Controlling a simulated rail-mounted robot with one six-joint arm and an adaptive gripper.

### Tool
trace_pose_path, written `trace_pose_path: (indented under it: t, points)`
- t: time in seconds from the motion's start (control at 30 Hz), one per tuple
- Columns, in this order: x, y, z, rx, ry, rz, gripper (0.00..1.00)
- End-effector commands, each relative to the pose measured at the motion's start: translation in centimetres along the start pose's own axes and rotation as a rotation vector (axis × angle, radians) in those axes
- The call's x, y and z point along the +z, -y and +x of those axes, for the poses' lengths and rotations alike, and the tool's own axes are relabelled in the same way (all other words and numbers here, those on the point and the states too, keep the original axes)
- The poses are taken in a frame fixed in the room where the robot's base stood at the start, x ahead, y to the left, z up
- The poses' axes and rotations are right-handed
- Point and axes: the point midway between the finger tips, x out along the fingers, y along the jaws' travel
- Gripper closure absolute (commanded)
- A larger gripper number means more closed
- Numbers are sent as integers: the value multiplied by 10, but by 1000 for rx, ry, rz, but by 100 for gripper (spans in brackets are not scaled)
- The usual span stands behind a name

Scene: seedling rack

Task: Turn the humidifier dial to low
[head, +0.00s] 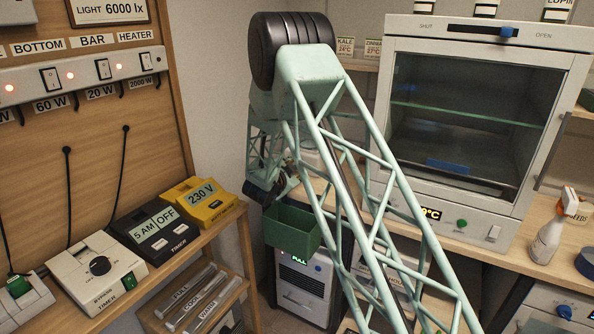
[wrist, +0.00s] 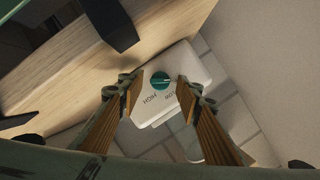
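The humidifier dial (wrist: 160,79) is a round teal knob on a white housing (wrist: 190,66) in the wrist view. The words HIGH and LOW are printed beside it on the side nearer my gripper. A light mark shows at the dial's right side. My gripper (wrist: 156,87) is open, with one wood-coloured finger pad on each side of the dial. A gap shows between the pads and the dial; contact cannot be made out. In the head view my arm's far end is dark and partly hidden, and I cannot make out the dial there.
A wooden board edge (wrist: 60,75) runs beside the housing in the wrist view. In the head view a green bin (head: 293,229) sits above a unit (head: 302,290) with a lit FULL display. Timers (head: 98,268) stand on the left shelf; a glass-fronted cabinet (head: 470,110) is at right.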

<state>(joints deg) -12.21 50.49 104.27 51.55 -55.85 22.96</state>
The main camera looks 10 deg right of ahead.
Motion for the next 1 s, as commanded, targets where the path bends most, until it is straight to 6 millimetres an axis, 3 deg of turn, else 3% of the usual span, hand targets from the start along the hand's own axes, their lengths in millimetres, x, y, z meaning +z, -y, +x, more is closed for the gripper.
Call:
trace_pose_path:
  t: [0.43, 0.7, 1.0]
  points:
    - [0, 0, 6, 0, 1, 0, 68]
    - [0, 0, 6, -1, 1, 0, 91]
    - [0, 1, 6, -4, 1, 9, 92]
